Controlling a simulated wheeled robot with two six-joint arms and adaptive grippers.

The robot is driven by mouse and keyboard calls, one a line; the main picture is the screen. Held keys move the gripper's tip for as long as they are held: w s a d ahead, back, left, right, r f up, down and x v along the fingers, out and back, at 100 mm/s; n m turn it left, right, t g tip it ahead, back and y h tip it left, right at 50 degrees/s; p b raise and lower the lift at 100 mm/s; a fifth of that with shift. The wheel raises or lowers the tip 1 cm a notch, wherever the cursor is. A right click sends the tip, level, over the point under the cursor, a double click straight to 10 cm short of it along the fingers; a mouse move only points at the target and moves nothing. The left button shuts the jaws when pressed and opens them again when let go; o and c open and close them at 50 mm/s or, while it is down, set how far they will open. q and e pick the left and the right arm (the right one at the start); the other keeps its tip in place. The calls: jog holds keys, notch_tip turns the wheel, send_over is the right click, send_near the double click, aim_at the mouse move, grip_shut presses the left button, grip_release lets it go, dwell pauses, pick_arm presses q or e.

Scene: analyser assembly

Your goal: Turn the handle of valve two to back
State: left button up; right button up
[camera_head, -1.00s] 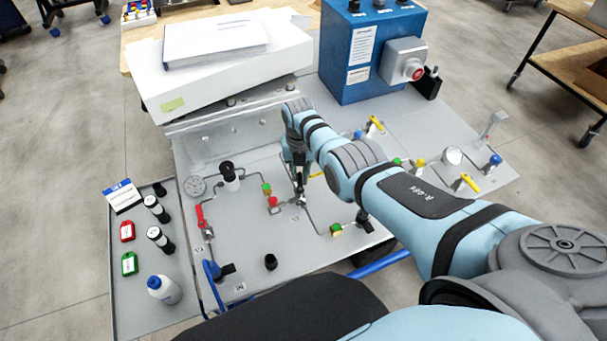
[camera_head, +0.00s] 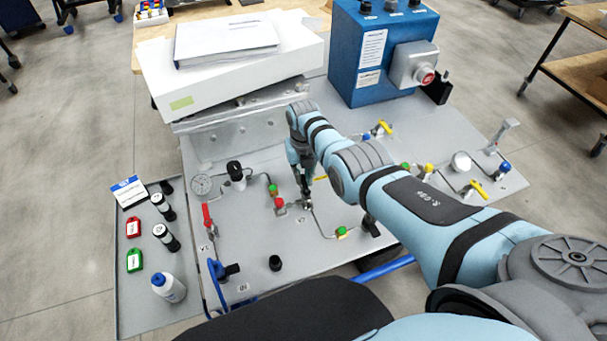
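My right gripper (camera_head: 306,200) points down at the middle of the grey panel (camera_head: 330,265). Its fingertips are at a small metal fitting on the pipework, beside a red-topped part (camera_head: 280,203). It is too small to tell whether the fingers are open or shut, or touch the fitting. A red lever handle (camera_head: 207,216) stands on the left of the panel and a blue handle (camera_head: 216,270) lower left. Yellow handles (camera_head: 479,190) are on the right. The labels are too small to tell which is valve two. My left gripper is not in view.
A blue box with a red button (camera_head: 372,55) stands at the back. A white box with a binder (camera_head: 230,70) is at back left. A side tray (camera_head: 130,310) holds a white bottle (camera_head: 168,287), tags and black cylinders. My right arm covers part of the panel's right side.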

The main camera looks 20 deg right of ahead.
aim_at(303, 180)
jog(key=o, duration=0.4)
notch_tip(303, 180, up, 12)
dwell(0.3)
jog(key=shift+f, duration=0.1)
dwell(0.3)
